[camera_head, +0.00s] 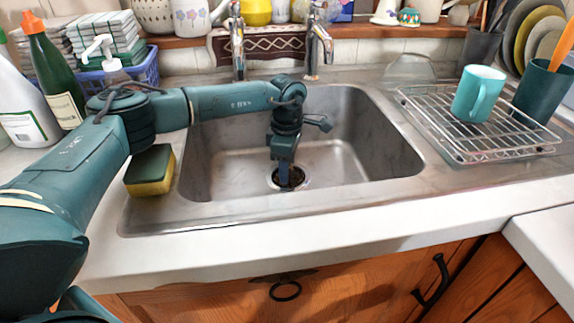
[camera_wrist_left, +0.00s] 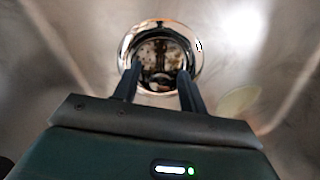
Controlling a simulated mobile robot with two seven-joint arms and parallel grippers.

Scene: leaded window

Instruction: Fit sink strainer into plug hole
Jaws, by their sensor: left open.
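The plug hole (camera_head: 299,177) is a shiny ring in the floor of the steel sink (camera_head: 345,160). It also shows in the left wrist view (camera_wrist_left: 127,40). Inside the ring is a brownish, speckled round surface with a dark middle; it may be the sink strainer, but I cannot tell it surely from the drain itself. My left gripper (camera_head: 285,183) points down over the plug hole and partly hides it. In the left wrist view, my left gripper (camera_wrist_left: 158,78) is open, its fingers apart over the ring's near part. My right gripper is not in view.
A green and yellow sponge (camera_head: 150,173) sits on the sink's left rim. A wire rack (camera_head: 490,140) with a teal mug (camera_head: 478,93) stands at the right. Two taps (camera_head: 318,45) rise behind the sink. Bottles (camera_head: 55,80) and a blue basket (camera_head: 150,68) stand at the left.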

